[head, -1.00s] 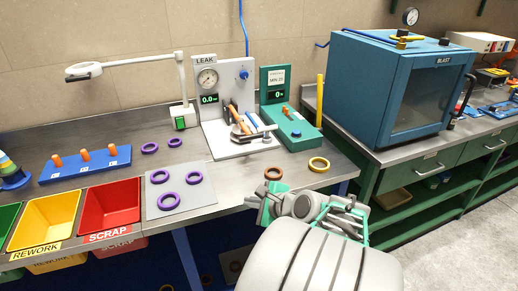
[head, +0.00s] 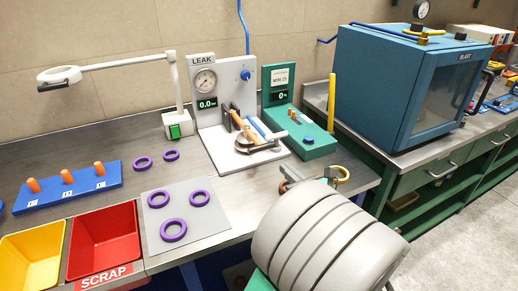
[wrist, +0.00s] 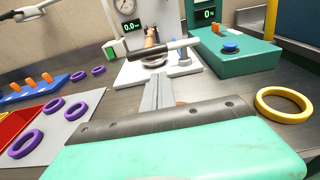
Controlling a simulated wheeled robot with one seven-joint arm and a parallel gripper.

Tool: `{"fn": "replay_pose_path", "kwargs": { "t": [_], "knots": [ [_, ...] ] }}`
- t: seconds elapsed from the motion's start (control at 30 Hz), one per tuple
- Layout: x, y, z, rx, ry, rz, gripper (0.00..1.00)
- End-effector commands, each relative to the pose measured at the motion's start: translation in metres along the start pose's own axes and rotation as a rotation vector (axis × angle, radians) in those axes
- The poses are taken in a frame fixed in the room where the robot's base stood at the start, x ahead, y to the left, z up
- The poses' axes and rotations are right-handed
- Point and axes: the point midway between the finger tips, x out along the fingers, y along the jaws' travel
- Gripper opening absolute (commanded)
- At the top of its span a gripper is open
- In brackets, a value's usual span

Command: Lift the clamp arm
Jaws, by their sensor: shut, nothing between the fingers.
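The leak tester (head: 219,80) stands at the back of the bench, with a dial and a green display. My gripper (head: 287,172) is shut and empty, in front of the tester and partly hidden by my arm. In the wrist view its fingertips (wrist: 161,80) point at the clamp; contact cannot be told.
A green unit (head: 308,140) with a blue button stands right of the tester. A yellow ring (wrist: 285,106) lies at the right. Purple rings (head: 173,229) lie on a grey mat (head: 205,222). A lamp (head: 177,90) stands left of the tester.

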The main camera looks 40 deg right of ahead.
Motion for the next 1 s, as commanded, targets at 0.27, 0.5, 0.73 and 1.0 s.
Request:
{"fn": "replay_pose_path", "kwargs": {
  "t": [0.27, 0.5, 0.73, 1.0],
  "knots": [
    [0.000, 0.001, 0.000, 0.002, -0.001, 0.001, 0.00],
    [0.015, 0.001, 0.000, 0.002, 0.000, 0.005, 0.00],
    [0.062, 0.002, -0.001, 0.001, 0.001, 0.006, 0.00],
    [0.097, 0.000, 0.000, 0.002, 0.000, -0.001, 0.00]
  ]
}}
